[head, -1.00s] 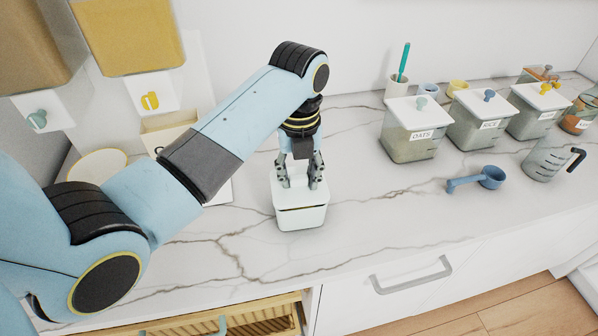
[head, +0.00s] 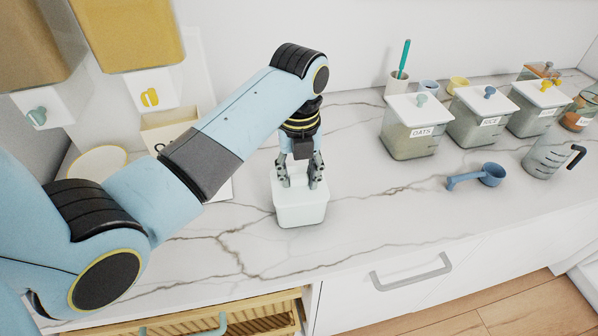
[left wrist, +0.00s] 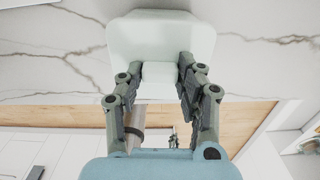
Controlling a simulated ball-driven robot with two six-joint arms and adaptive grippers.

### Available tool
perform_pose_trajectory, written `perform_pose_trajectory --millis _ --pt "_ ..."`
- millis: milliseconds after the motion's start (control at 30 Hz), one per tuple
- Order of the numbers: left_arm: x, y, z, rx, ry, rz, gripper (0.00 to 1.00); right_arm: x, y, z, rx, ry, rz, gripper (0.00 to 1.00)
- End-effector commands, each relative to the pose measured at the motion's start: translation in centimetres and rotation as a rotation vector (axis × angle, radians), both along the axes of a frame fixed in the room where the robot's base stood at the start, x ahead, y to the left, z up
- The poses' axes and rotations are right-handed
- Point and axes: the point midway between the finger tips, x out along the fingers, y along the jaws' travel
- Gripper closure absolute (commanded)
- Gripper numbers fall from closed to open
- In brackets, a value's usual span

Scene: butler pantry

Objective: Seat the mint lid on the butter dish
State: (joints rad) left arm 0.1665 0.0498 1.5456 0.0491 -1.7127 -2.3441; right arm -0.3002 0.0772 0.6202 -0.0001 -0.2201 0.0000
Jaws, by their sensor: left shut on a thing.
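The pale mint lid (head: 299,200) lies level on the butter dish (head: 302,217), which stands on the marble counter. No dark gap shows between lid and dish along the front side. My left gripper (head: 300,182) points straight down and is shut on the lid's raised handle. In the left wrist view, the lid (left wrist: 160,38) fills the top middle, and the fingers of my left gripper (left wrist: 160,70) stand on both sides of the handle. The lid hides the dish there. My right gripper is not in view.
Lidded canisters (head: 409,133) stand at the back right. A plate (head: 97,162) sits behind my arm at left. An open drawer (head: 225,317) is below the counter.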

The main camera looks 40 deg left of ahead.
Motion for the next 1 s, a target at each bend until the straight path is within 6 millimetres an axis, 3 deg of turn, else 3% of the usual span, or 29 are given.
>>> perform_pose_trajectory --millis 467,500,667,867,1000 --pt "0.01 0.01 -0.17 0.000 0.000 0.000 0.99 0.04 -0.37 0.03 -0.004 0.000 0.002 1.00" --pt "0.01 0.01 -0.17 0.000 0.000 0.000 0.60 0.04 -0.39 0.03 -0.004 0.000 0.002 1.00" --pt "0.00 0.00 -0.18 0.000 0.000 0.000 0.39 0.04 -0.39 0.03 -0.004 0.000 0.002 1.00" --pt "0.00 0.00 -0.18 0.000 0.000 0.000 0.37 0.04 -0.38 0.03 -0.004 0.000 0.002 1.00" --pt "-0.02 0.01 -0.20 0.000 0.000 0.000 0.20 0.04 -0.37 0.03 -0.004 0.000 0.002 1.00"
